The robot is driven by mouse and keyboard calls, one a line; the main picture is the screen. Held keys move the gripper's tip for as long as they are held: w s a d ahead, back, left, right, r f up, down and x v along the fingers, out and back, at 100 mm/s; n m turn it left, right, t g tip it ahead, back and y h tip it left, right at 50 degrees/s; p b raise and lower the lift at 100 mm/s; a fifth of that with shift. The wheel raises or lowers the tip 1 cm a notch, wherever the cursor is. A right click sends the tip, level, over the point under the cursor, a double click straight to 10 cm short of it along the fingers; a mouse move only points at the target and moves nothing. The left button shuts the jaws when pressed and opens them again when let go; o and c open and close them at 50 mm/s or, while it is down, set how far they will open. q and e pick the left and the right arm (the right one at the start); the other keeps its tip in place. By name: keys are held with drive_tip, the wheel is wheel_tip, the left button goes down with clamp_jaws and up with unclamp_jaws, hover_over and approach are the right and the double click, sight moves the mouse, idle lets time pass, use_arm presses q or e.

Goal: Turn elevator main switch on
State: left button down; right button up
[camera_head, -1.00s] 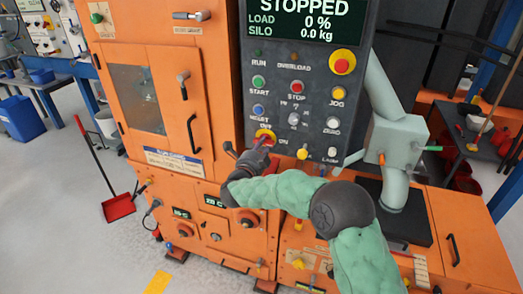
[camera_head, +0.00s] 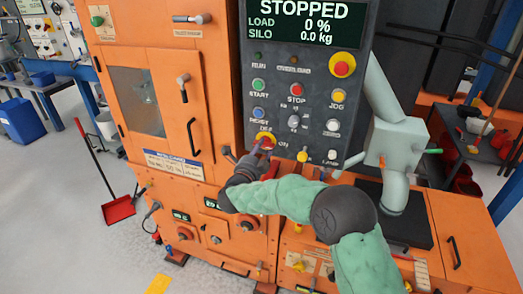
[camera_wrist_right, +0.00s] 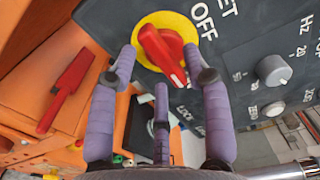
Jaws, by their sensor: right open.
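The main switch is a red rotary handle on a yellow disc (camera_head: 266,138), low on the dark control panel. In the right wrist view the red handle (camera_wrist_right: 160,52) sits between my spread fingertips, with the word OFF beside the yellow disc. My right gripper (camera_head: 253,156) is just in front of the switch and partly covers it. It is open, and its purple fingers (camera_wrist_right: 164,80) show on both sides of and below the handle. I cannot tell whether any finger touches it. The display (camera_head: 300,22) reads STOPPED. My left gripper is not in view.
Start, stop and other buttons and knobs (camera_head: 297,90) sit above and right of the switch. A red lever (camera_wrist_right: 68,90) stands at left in the wrist view. The orange cabinet (camera_head: 150,100) is on the left. A grey pipe and box (camera_head: 397,145) stand on the right.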

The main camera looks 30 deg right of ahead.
drive_tip(key=v, duration=1.1)
